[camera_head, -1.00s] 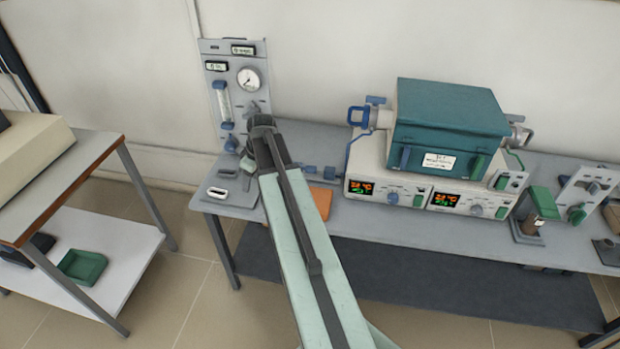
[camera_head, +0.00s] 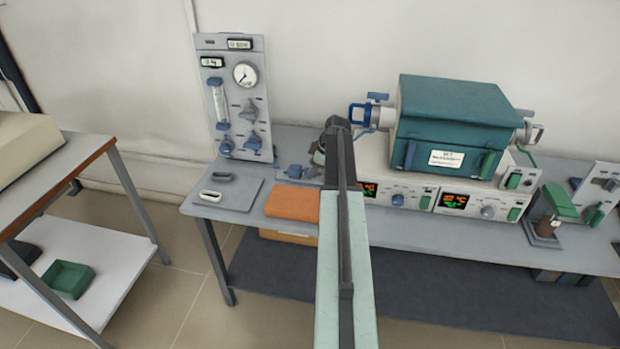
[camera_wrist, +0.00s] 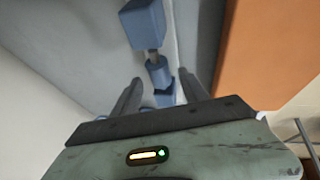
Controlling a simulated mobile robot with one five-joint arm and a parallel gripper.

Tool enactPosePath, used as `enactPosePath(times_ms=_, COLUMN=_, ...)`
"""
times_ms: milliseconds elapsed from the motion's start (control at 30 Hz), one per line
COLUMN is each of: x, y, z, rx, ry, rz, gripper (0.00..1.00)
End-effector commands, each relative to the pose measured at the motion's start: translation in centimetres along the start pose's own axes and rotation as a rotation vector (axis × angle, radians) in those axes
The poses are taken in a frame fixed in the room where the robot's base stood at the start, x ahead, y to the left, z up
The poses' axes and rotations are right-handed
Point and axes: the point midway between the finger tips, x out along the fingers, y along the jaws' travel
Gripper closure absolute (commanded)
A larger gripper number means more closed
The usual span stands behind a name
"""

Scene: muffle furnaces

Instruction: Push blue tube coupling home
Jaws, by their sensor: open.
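The blue tube coupling (camera_wrist: 158,73) shows in the wrist view as small blue pieces in line with a larger blue block (camera_wrist: 145,22), with a short metal neck between. In the head view blue fittings (camera_head: 296,171) lie low on the bench left of the furnace. My gripper (camera_head: 318,154) is just right of them and hides part of the line. In the wrist view my gripper (camera_wrist: 160,93) is open, its two dark fingers on either side of the lower blue pieces. I cannot tell whether they touch, nor whether the coupling is fully seated.
An orange block (camera_head: 292,203) lies close in front of the fittings and fills the right of the wrist view. The gas panel (camera_head: 234,98) stands behind left. The teal furnace (camera_head: 452,115) and its controller (camera_head: 440,195) stand right. A grey mat (camera_head: 226,194) lies left.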

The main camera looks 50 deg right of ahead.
Motion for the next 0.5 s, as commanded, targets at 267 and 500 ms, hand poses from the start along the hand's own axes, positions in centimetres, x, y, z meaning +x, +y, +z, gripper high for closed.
enactPosePath(times_ms=267, x=2.11, y=-0.02, z=-0.01, rx=0.000, ry=0.000, rz=0.000, gripper=0.48)
enactPosePath(times_ms=500, x=2.04, y=-0.03, z=-0.07, rx=-0.001, ry=0.000, rz=0.000, gripper=0.82)
